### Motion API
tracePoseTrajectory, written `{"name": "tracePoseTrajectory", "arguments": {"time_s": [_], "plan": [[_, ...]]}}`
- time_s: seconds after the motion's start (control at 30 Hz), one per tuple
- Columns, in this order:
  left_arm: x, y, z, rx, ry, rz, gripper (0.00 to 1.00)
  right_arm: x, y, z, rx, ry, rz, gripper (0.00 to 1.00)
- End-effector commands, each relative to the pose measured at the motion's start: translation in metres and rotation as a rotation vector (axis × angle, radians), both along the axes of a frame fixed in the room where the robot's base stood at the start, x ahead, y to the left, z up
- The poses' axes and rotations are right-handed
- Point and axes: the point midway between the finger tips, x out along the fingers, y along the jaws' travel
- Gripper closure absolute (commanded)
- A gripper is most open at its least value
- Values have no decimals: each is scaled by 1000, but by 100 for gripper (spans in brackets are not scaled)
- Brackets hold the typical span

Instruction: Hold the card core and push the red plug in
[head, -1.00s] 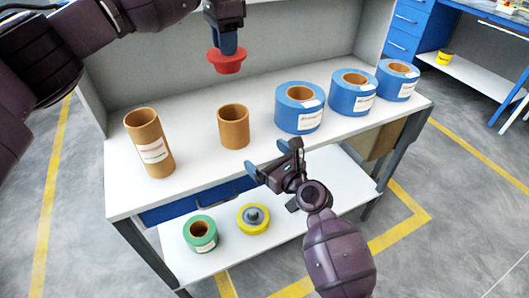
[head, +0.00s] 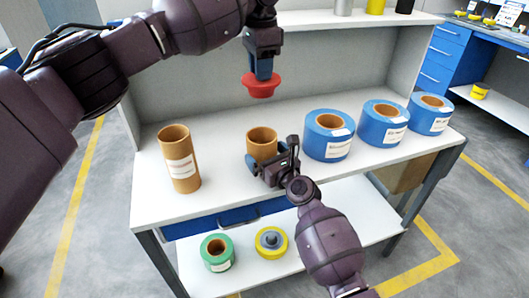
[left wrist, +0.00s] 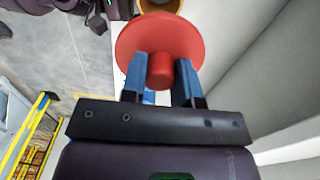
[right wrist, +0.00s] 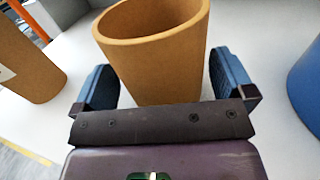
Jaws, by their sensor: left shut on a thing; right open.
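The red plug (head: 261,85) is held in my left gripper (head: 263,72), which is shut on its knob above the short card core. In the left wrist view the red plug (left wrist: 160,45) shows its wide disc, with the blue fingers (left wrist: 160,78) on either side of the knob. The short brown card core (head: 262,142) stands upright on the bench. My right gripper (head: 268,170) is open at its front. In the right wrist view the core (right wrist: 155,50) stands between the two open fingers (right wrist: 160,85), with a gap visible on the left side.
A taller labelled card tube (head: 180,160) stands at the left on the white bench (head: 225,190). Several blue rolls (head: 329,136) stand to the right. A green roll (head: 217,252) and a yellow roll (head: 271,242) lie on the lower shelf.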

Motion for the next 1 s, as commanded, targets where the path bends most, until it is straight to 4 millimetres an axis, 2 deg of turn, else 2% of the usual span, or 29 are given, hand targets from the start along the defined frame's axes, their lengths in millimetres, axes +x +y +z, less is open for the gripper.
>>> {"name": "tracePoseTrajectory", "arguments": {"time_s": [0.2,0.5,0.7,0.73,1.0], "plan": [[0,0,0,0,0,0,96,10,6,0,-2,0,-1,0],[0,0,0,0,0,0,96,11,6,0,-1,-1,-1,0],[0,0,0,0,0,0,96,11,6,0,-1,-1,-1,31],[0,0,0,0,0,0,96,11,6,0,-1,-1,-1,33],[0,0,0,0,0,0,96,11,6,0,-1,0,-1,33]]}}
